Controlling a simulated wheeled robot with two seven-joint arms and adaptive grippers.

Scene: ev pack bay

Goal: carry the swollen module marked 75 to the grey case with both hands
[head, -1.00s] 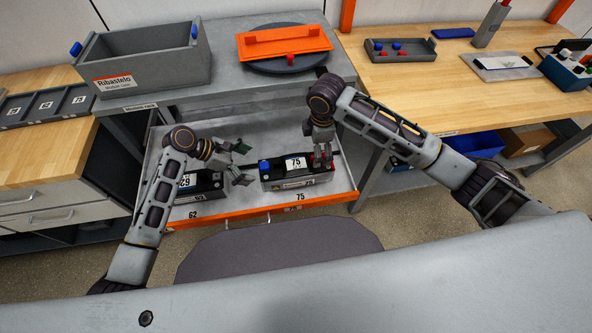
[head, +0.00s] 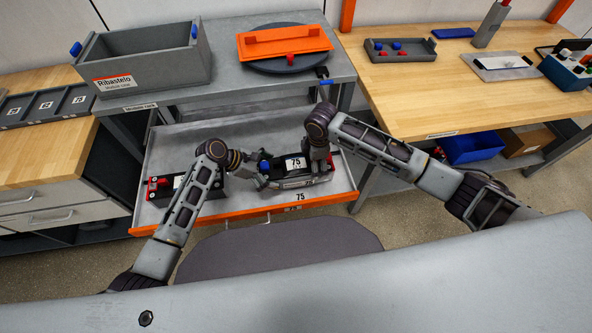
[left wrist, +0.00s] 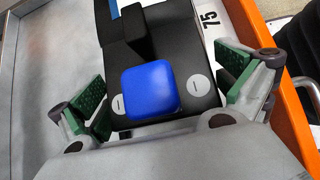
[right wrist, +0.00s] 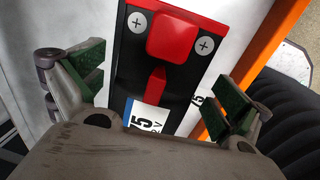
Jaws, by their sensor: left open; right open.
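The module marked 75 (head: 290,176) is black with a white label and sits on the pulled-out grey tray (head: 275,128). Its blue cap (left wrist: 150,90) is at the left end and its red cap (right wrist: 172,36) at the right end. My left gripper (head: 262,177) is open, its green-padded fingers on either side of the blue-capped end. My right gripper (head: 321,163) is open, its fingers on either side of the red-capped end. I cannot tell whether any pad touches the module. The grey case (head: 150,62), labelled Ribastelo, stands empty on the rack top.
Another black module (head: 160,187) lies on the tray's left side, partly behind my left arm. An orange part (head: 285,42) lies on a dark round plate on the rack top, right of the case. The tray has an orange front edge (head: 240,213).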

